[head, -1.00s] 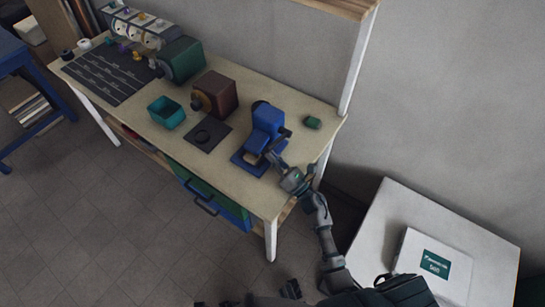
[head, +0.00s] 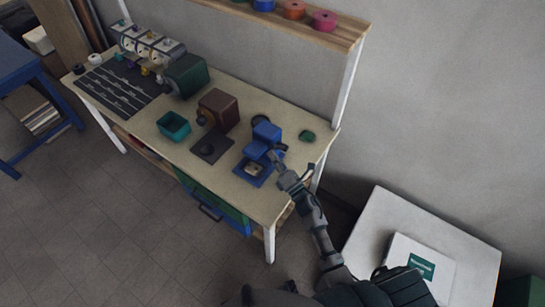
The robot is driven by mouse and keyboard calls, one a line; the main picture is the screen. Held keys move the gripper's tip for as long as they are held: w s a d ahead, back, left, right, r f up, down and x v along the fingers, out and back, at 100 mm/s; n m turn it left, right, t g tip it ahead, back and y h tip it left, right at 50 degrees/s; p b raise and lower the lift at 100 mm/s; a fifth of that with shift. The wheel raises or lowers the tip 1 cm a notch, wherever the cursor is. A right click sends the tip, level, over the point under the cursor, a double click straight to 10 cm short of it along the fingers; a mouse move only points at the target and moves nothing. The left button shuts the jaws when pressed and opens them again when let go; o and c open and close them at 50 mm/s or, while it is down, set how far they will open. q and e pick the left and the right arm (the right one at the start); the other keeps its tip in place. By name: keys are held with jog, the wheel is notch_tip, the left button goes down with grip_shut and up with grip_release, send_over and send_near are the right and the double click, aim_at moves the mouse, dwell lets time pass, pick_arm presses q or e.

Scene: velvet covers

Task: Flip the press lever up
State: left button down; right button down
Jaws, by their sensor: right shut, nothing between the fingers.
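The blue press (head: 266,133) stands on its blue base (head: 240,170) near the right end of the workbench. My right gripper (head: 276,153) is shut and empty, at the front right side of the press. The gripper covers the place where the dark press lever would show, so I cannot tell the lever's position or whether the fingers touch it. A small pale part shows on the base below the press head. My left gripper is not clearly in view.
On the workbench (head: 252,199), a green item (head: 307,136) lies right of the press. A shelf (head: 345,38) with coloured rolls overhangs the back.

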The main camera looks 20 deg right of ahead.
jog(key=r+m+p, duration=0.1)
jog(key=w+d+r+m+h+p, duration=0.1)
jog(key=p, duration=0.1)
jog(key=shift+d+r+g, duration=0.1)
jog(key=shift+r+g, duration=0.1)
jog(key=shift+g, duration=0.1)
jog(key=shift+w+d+r+m+p, duration=0.25)
jog(key=shift+d+m+p, duration=0.15)
jog(key=shift+p, duration=0.15)
jog(key=shift+w+d+r+m+p, duration=0.25)
jog(key=shift+d+m+p, duration=0.15)
jog(key=shift+p, duration=0.15)
jog(key=shift+w+r, duration=0.1)
